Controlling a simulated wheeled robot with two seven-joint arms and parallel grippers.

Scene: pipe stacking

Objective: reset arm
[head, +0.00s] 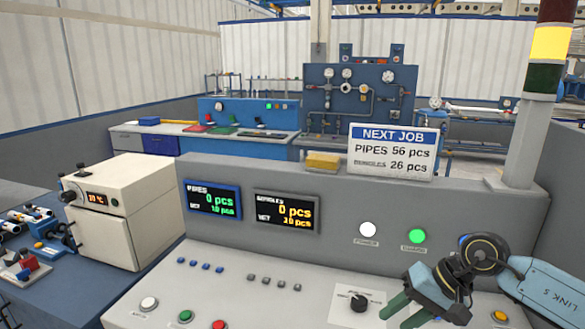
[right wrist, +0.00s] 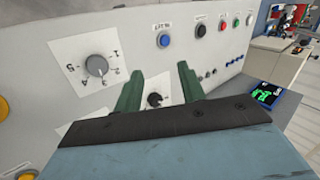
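My right gripper (head: 394,316) hangs over the lower right of the grey control console (head: 240,262) in the head view, its two green fingers pointing down and to the left. In the right wrist view the fingers stand apart with nothing held between them (right wrist: 158,84). A black rotary knob (head: 359,302) on a white plate lies left of the fingers in the head view. In the right wrist view a black knob (right wrist: 154,100) shows in the gap, beyond the fingers; contact is not visible. My left gripper is not in view.
A grey dial (right wrist: 97,65) on a white plate and a blue button (right wrist: 164,40) are near the fingers. The console back panel carries two displays (head: 213,200), a white lamp (head: 368,229) and a lit green lamp (head: 417,236). A beige oven (head: 105,245) stands left.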

